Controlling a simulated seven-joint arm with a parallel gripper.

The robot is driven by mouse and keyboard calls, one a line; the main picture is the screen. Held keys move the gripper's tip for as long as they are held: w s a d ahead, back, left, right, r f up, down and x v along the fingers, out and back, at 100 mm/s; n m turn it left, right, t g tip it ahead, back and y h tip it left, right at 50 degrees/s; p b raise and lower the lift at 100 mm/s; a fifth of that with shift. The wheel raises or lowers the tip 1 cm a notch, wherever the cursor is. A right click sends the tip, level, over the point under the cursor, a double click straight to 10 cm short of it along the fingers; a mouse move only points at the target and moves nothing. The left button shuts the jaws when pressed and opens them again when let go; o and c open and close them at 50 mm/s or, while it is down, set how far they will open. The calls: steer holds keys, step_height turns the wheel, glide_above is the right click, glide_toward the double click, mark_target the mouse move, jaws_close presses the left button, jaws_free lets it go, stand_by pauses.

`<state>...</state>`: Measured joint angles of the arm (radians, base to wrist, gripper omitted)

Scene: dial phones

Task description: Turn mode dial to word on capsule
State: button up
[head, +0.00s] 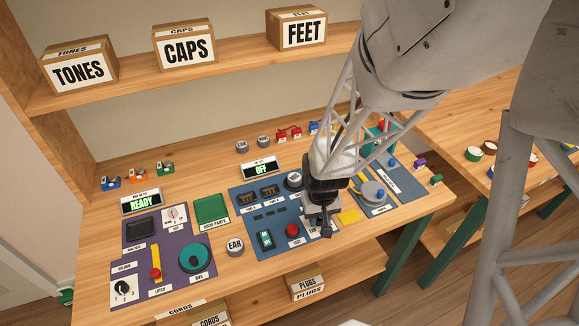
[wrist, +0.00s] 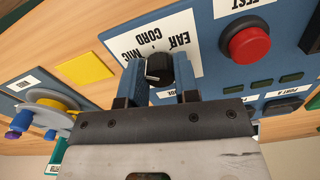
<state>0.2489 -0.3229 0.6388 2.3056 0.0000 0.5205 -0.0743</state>
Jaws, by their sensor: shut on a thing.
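The mode dial (wrist: 160,66) is a small black knob with a white pointer line. It sits on a white plate (wrist: 178,24) whose words, upside down in the wrist view, read EAR, MIC and CORD. The pointer line faces left in that view, nearest the MIC side. My gripper (wrist: 160,88) is shut on the knob, one finger on each side. In the head view my gripper (head: 323,226) is over the blue panel (head: 275,244) and hides the dial. A grey round capsule marked EAR (head: 235,246) lies left of that panel. Another round capsule (head: 293,180) sits at the panel's back; its word is unclear.
A red TEST button (head: 292,230) is left of my gripper, and shows right of the dial in the wrist view (wrist: 246,42). A small display reads OFF (head: 261,168). A yellow pad (head: 348,216) and a grey reel (head: 373,192) stand to the right. Grey capsules (head: 263,141) lie behind.

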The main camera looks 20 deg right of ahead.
stand_by(0.4)
steer(key=o, duration=0.9)
steer(key=shift+o, duration=0.2)
steer(key=shift+r, duration=0.15)
steer(key=shift+r, duration=3.8)
